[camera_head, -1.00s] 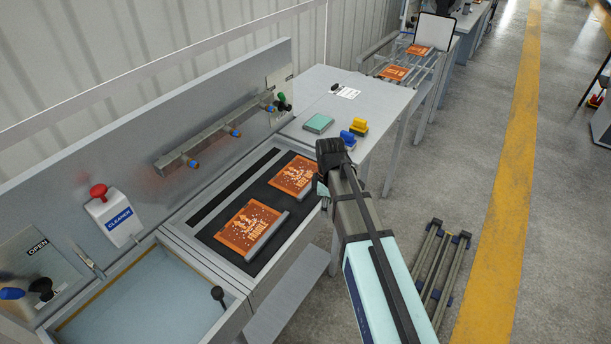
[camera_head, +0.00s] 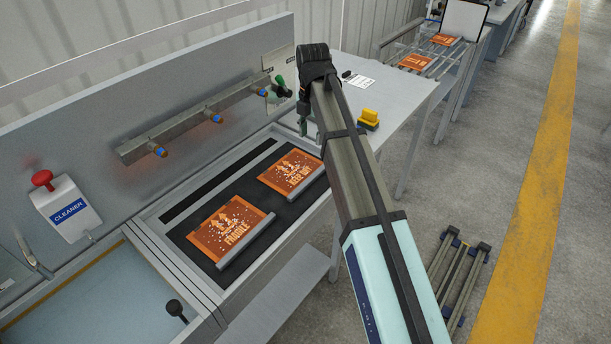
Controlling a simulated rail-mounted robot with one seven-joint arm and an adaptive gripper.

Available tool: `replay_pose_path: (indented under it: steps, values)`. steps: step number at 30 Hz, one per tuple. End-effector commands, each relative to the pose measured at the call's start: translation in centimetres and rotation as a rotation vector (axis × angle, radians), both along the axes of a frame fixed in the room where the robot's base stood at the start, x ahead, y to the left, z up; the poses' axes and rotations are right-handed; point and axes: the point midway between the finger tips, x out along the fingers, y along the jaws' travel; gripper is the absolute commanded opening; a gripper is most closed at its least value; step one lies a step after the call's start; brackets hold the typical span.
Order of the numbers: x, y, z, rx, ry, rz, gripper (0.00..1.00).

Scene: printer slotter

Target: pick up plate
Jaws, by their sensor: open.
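Two orange plates with white print and grey edge bars lie flat on the black bed of the slotter. The nearer plate (camera_head: 226,228) reads "FRAGILE". The farther plate (camera_head: 288,170) lies behind it to the right. My gripper (camera_head: 303,128) is open and hangs past the far end of the bed, above and beyond the farther plate, apart from both plates. My arm hides most of it, and its fingertips are small and hard to make out.
More orange plates (camera_head: 416,62) lie on a wire rack farther back. A back panel with a nozzle bar (camera_head: 185,132) stands left of the bed. A cleaner box (camera_head: 68,208) hangs on it.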

Motion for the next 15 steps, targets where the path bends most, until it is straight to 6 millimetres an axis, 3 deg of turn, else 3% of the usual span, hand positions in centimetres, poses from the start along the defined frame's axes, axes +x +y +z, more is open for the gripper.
replay_pose_path:
  steps: [15]
  values:
    - [-0.2, -0.1, -8.6, -0.001, 0.002, -0.001, 0.5]
